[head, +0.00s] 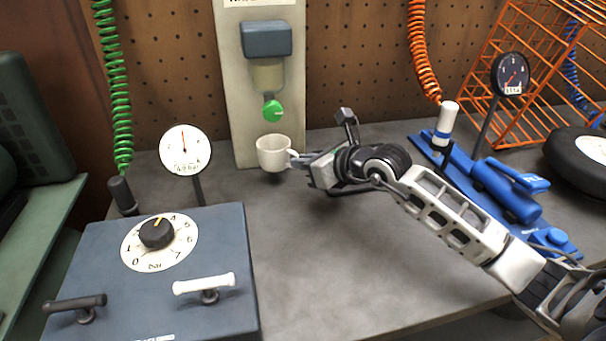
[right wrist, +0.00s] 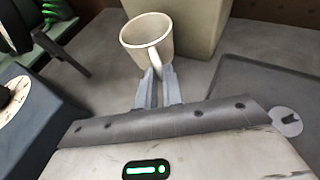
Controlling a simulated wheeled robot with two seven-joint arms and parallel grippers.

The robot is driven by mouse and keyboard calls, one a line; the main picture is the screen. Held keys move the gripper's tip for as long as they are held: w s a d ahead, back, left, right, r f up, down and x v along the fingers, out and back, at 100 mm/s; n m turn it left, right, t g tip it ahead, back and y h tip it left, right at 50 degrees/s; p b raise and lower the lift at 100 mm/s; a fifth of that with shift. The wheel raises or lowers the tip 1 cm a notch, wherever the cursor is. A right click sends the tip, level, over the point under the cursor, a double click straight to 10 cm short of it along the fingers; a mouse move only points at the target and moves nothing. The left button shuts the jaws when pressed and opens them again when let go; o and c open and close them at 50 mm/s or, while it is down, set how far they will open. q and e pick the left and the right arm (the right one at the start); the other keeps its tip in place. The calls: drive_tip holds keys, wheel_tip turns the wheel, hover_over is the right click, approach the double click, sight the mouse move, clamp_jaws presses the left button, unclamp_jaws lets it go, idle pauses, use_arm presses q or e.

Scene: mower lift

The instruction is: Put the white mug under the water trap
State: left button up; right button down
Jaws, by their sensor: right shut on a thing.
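The white mug (head: 273,152) is upright under the water trap (head: 268,75), below its green knob (head: 273,109). A small gap shows between the knob and the mug's rim. My right gripper (head: 300,160) is shut on the mug's handle, on the mug's right side. In the right wrist view the mug (right wrist: 148,36) stands beyond the fingertips (right wrist: 158,74), with its handle between them. In the head view the mug looks a little above the bench, but I cannot tell whether its base touches anything. My left gripper is not in view.
A blue-grey control box (head: 160,270) with a dial and two handles stands front left. A round white gauge (head: 185,150) is behind it. A blue tool (head: 505,190) and an orange wire basket (head: 530,80) are at right. The bench (head: 350,270) is clear in front.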

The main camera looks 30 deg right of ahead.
sight(303, 191)
drive_tip(key=shift+w+f, duration=0.2)
drive_tip(key=f, duration=0.3)
drive_tip(key=shift+w+f, duration=0.2)
drive_tip(key=shift+f, duration=0.05)
drive_tip(key=shift+f, duration=0.25)
drive_tip(key=c, duration=1.5)
unclamp_jaws()
drive_tip(key=shift+c, duration=0.2)
drive_tip(key=shift+r, duration=0.15)
